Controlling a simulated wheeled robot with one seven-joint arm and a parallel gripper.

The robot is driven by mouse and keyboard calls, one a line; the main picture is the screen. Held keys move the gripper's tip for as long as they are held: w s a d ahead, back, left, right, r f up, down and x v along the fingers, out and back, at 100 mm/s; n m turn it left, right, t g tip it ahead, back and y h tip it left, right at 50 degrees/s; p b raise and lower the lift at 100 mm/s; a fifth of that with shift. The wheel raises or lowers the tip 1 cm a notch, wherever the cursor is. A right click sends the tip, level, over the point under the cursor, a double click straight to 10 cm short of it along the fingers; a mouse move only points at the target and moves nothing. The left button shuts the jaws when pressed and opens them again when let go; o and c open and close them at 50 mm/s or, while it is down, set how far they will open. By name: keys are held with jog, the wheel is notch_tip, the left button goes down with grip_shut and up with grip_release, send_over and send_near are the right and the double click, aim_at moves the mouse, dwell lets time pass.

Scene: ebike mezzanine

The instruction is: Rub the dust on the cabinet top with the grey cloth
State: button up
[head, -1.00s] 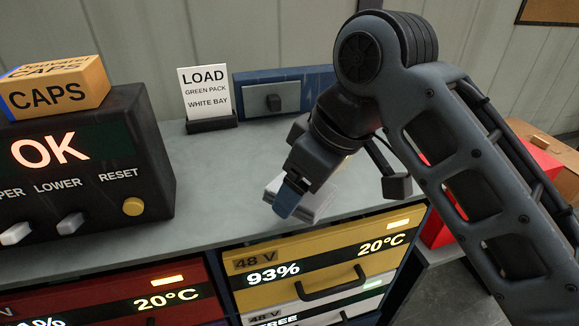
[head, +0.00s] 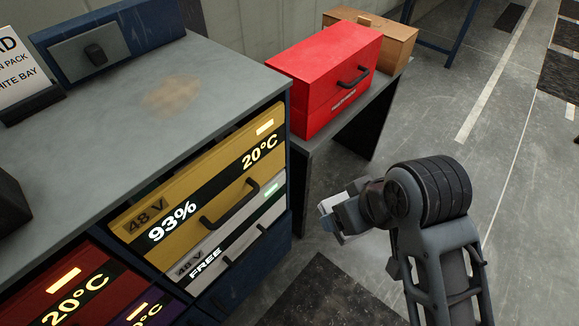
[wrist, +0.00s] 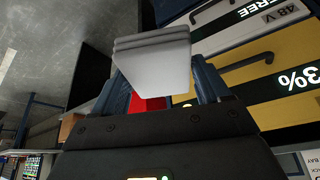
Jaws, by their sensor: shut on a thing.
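The cabinet top (head: 100,135) is a grey surface over colored battery drawers. A brown dust patch (head: 172,97) lies on it near the back right. My gripper (head: 342,217) is off to the right of the cabinet, over the floor and lower than the top. It is shut on the grey cloth (head: 332,203), a folded, pale block. In the wrist view the cloth (wrist: 152,58) sits between the two blue fingers and sticks out beyond them. The cloth is well apart from the dust.
A red toolbox (head: 325,80) and a brown box (head: 375,40) stand on a side table right of the cabinet. A blue unit (head: 105,40) and a LOAD sign (head: 18,70) stand at the cabinet's back. Drawer handles (head: 230,205) jut from the front. Floor at right is open.

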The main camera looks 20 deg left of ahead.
jog(key=d+f+m+h, duration=0.1)
jog(key=d+f+m, duration=0.3)
jog(key=d+f, duration=0.3)
jog(key=w+d+f+m+h, duration=0.1)
jog(key=d+f+m, duration=0.3)
jog(key=d, duration=0.8)
notch_tip(320, 180, down, 3)
jog(key=shift+w+d+r+t+h, duration=0.1)
jog(key=shift+w+d+t+h, duration=0.15)
jog(key=shift+t+h, duration=0.25)
jog(key=shift+w+a+r, duration=0.1)
